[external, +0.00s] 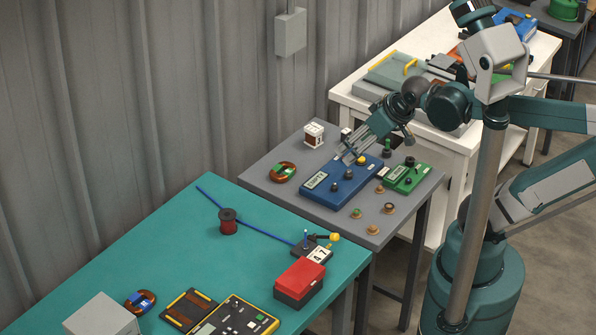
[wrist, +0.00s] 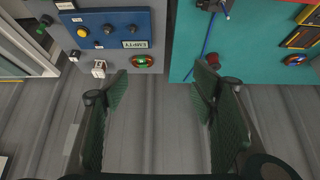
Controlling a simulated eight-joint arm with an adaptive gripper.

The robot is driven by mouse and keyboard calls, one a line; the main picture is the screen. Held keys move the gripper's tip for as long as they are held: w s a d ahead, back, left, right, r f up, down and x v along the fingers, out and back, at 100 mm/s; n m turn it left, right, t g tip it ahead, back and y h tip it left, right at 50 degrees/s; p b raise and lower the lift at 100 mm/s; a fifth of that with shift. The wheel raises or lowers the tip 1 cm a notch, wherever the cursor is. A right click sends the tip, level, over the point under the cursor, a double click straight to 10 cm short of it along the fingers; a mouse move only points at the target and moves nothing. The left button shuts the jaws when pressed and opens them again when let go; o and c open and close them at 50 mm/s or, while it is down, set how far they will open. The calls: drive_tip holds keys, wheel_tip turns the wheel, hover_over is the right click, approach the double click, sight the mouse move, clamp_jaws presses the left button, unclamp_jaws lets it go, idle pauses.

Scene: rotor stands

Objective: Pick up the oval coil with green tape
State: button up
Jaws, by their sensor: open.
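The oval coil with green tape (external: 284,172) lies on the grey table, left of the blue control box; it is copper-brown with a dark red and green middle. The coil also shows in the wrist view (wrist: 144,61), beyond my fingertips and a little left of the middle of the gap. My gripper (external: 347,157) is open and empty, above the back part of the blue box and to the right of the coil. Its two green finger pads stand wide apart in the wrist view (wrist: 162,85). A similar coil with blue tape (external: 140,302) lies on the teal table.
The blue box (external: 342,181) and a green box (external: 408,178) stand on the grey table (external: 262,187). A white-and-brown block (external: 314,135) stands behind the coil. Several small knobs lie at the front. A red spool (external: 228,222) stands on the teal table. The corrugated wall runs behind.

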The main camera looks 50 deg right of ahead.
drive_tip(key=w+d+f+m+g+p, duration=0.15)
drive_tip(key=w+m, duration=0.25)
drive_tip(key=w, duration=0.5)
drive_tip(key=w+d+m+g+p, duration=0.15)
drive_tip(key=w+m, duration=0.25)
drive_tip(key=w, duration=0.5)
drive_tip(key=w+d+f+m+g+p, duration=0.1)
drive_tip(key=w+d+f+m+g, duration=0.1)
drive_tip(key=w+f+m, duration=0.2)
drive_tip(key=w+d+f+m+g+p, duration=0.1)
drive_tip(key=w+f+m, duration=0.4)
drive_tip(key=w+f, duration=0.5)
wheel_tip(320, 180, down, 4)
drive_tip(key=shift+w+d+f+g, duration=0.1)
drive_tip(key=shift+w+d+g, duration=0.15)
drive_tip(key=shift+d+g, duration=0.45)
drive_tip(key=shift+d, duration=0.15)
drive_tip(key=shift+f, duration=1.3)
drive_tip(key=shift+f, duration=0.1)
